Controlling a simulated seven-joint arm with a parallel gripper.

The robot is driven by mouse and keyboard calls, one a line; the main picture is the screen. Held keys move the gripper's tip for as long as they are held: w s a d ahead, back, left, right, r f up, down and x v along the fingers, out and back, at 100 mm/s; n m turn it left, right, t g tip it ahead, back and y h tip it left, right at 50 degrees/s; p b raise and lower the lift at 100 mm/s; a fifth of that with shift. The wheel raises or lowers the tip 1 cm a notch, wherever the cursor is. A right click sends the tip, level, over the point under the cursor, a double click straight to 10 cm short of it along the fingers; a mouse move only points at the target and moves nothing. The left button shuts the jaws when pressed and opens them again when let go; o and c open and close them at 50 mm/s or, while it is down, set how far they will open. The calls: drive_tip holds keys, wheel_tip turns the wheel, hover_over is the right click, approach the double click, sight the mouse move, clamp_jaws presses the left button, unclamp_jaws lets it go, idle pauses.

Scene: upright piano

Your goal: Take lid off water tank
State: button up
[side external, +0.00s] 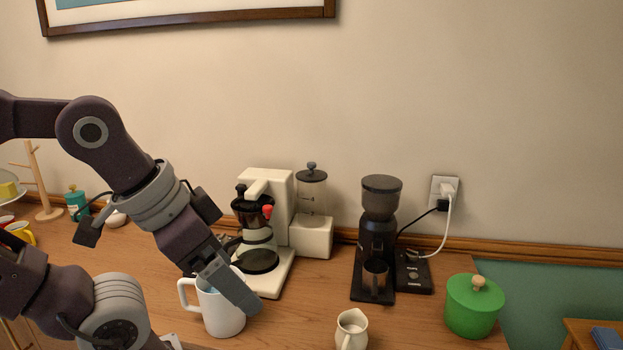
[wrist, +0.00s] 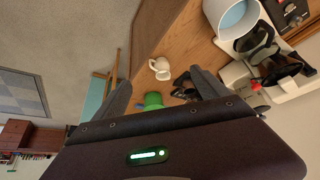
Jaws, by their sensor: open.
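The water tank (side external: 312,195) is a clear cylinder on a white base, right of the white coffee machine (side external: 267,205) in the side view. Its dark lid (side external: 311,175) with a blue-grey knob sits on top. My gripper (side external: 238,290) is low in front of the coffee machine, beside the white mug, left of and below the lid. In the wrist view my gripper (wrist: 163,88) has its two fingers wide apart with nothing held between them. The coffee machine (wrist: 240,78) shows there at the right; I cannot make out the tank lid clearly.
A white mug (side external: 220,312) with bluish contents stands close by my gripper. A small cream pitcher (side external: 351,330), a black grinder (side external: 378,235) with a cord to the wall socket, and a green lidded pot (side external: 472,308) stand to the right. The wall is behind the tank.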

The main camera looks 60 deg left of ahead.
drive_tip(key=w+a+r+n, duration=0.1)
drive_tip(key=w+a+r, duration=0.15)
drive_tip(key=w, duration=0.25)
drive_tip(key=w+a+r+n, duration=0.1)
drive_tip(key=w+a+r, duration=0.1)
drive_tip(key=w+r, duration=0.3)
drive_tip(key=n+g+y, duration=0.2)
drive_tip(key=n, duration=0.1)
hover_over(311, 163)
drive_tip(key=s, duration=0.3)
drive_tip(key=shift+w+d+f, duration=0.15)
drive_tip(key=shift+d+f, duration=0.1)
drive_tip(key=shift+f, duration=0.25)
drive_tip(key=shift+w+d+f, duration=0.1)
drive_tip(key=shift+d+f, duration=0.1)
drive_tip(key=shift+f, duration=0.3)
drive_tip(key=x, duration=0.6)
drive_tip(key=shift+w+d+f, duration=0.15)
drive_tip(key=shift+w+f, duration=0.05)
drive_tip(key=shift+w, duration=0.05)
drive_tip(key=shift+w+f, duration=0.1)
drive_tip(key=shift+f, duration=0.2)
drive_tip(key=c, duration=1.2)
